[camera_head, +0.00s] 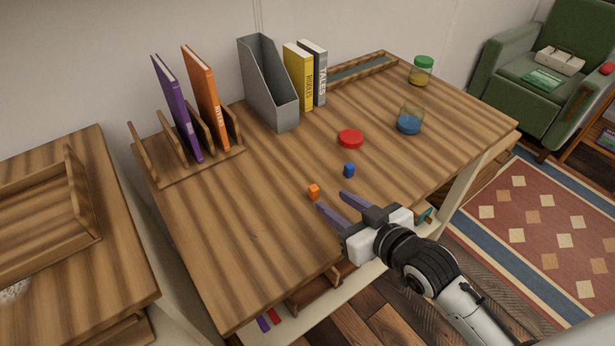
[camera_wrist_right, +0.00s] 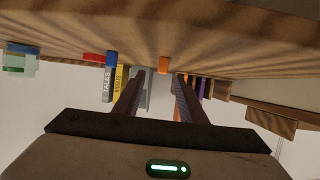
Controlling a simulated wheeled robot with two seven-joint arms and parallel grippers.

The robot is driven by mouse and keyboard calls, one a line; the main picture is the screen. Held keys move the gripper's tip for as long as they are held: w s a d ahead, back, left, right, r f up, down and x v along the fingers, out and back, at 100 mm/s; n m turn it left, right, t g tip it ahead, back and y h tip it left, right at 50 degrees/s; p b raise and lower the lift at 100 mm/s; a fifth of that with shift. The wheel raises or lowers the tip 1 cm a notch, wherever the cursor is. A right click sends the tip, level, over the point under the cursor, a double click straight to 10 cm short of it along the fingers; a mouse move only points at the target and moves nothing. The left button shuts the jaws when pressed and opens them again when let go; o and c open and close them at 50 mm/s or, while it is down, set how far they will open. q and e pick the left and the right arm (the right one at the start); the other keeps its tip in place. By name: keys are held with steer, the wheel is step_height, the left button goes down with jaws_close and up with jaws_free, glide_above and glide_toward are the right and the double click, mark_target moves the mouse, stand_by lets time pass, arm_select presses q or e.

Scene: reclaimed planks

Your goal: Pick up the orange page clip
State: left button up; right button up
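The orange page clip (camera_head: 314,191) is a small orange block on the wooden desk, near its front edge. It also shows in the right wrist view (camera_wrist_right: 163,65), beyond the fingertips and roughly between them. My right gripper (camera_head: 331,201) is open and empty, its two purple-grey fingers apart, just in front of the clip and low over the desk edge. In the right wrist view my right gripper (camera_wrist_right: 160,76) has a clear gap between its fingers. My left gripper is not in view.
A blue clip (camera_head: 349,170) stands behind the right fingertips, and a red round lid (camera_head: 350,138) lies further back. A blue-bottomed jar (camera_head: 409,121), a grey magazine file (camera_head: 268,85) and a book rack (camera_head: 187,160) stand further away. The desk's front left is clear.

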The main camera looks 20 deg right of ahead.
mark_target(316, 192)
steer(key=x, duration=0.3)
steer(key=shift+w+a+f, duration=0.1)
steer(key=shift+w+a, duration=0.15)
steer(key=x, duration=0.4)
steer(key=shift+w+a+b, duration=0.2)
steer(key=shift+a+b, duration=0.05)
steer(key=shift+b, duration=0.1)
steer(key=shift+w+a+f, duration=0.1)
steer(key=shift+w, duration=0.3)
jaws_close()
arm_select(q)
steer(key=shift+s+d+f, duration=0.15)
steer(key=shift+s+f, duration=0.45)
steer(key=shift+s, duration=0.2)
